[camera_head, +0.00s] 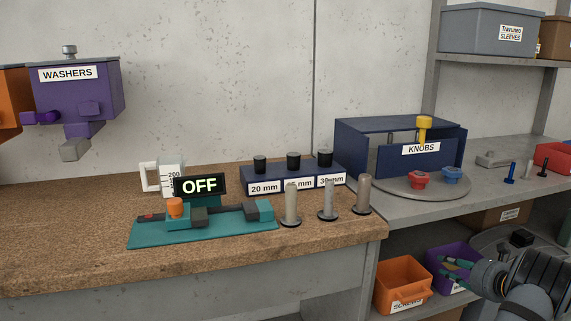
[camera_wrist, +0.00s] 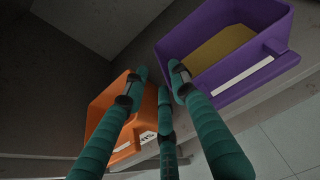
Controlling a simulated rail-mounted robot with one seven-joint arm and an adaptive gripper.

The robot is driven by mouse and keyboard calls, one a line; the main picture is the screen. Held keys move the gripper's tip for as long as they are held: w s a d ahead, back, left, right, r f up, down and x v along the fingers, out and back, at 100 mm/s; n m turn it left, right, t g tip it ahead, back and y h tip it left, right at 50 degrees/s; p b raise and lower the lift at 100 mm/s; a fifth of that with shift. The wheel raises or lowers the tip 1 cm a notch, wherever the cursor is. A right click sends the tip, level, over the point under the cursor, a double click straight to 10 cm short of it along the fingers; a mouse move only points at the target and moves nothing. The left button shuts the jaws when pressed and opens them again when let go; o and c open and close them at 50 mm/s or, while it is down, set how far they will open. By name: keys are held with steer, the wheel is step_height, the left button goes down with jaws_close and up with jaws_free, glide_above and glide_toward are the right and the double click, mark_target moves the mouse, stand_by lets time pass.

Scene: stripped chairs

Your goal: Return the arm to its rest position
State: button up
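My gripper (camera_head: 447,267) is at the lower right in the head view, low beside the grey bench. Its teal fingers point left, over the purple bin (camera_head: 436,254) and close to the orange bin (camera_head: 386,278). In the wrist view my gripper (camera_wrist: 160,76) shows three teal fingers with their tips apart and nothing between them. The orange bin (camera_wrist: 104,103) is behind the left finger, and the purple bin (camera_wrist: 288,45) is to the upper right. Contact between the fingers and the bins cannot be told. My arm's rest position is not marked in either view.
The grey bench (camera_head: 415,212) above holds a navy KNOBS box (camera_head: 365,129) and several small parts. A brown worktop (camera_head: 80,262) holds a teal fixture (camera_head: 152,235) with an OFF sign (camera_head: 199,186) and several posts.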

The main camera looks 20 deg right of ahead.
steer(key=x, duration=0.4)
steer(key=shift+w+a+f+b, duration=0.1)
steer(key=shift+f+b, duration=0.1)
steer(key=shift+b, duration=0.1)
steer(key=s+d+r+m+g+h+p, duration=0.1)
steer(key=s+r+m+h+p, duration=0.2)
steer(key=s+r+p, duration=0.75)
steer(key=s+d+r+m+g+h+p, duration=0.15)
steer(key=s+r+p, duration=0.25)
steer(key=s+r, duration=1.25)
steer(key=s+a+r+m+g+h+p, duration=0.1)
steer(key=s+a+r+m+h+p, duration=0.1)
steer(key=s, duration=0.5)
steer(key=s+a+r+m+g+h+p, duration=0.2)
steer(key=s+a+r+m+p, duration=0.1)
steer(key=s, duration=0.5)
steer(key=s+a+r+m+g+h+p, duration=0.1)
steer(key=s+a+r+m+h+p, duration=0.1)
steer(key=s+r+p, duration=0.3)
steer(key=s+a+p, duration=0.1)
steer(key=s, duration=0.2)
steer(key=shift+a+g+p, duration=0.3)
steer(key=shift+a+g, duration=0.05)
steer(key=shift+a, duration=0.05)
steer(key=shift+s+f+m, duration=0.1)
steer(key=shift+m, duration=0.15)
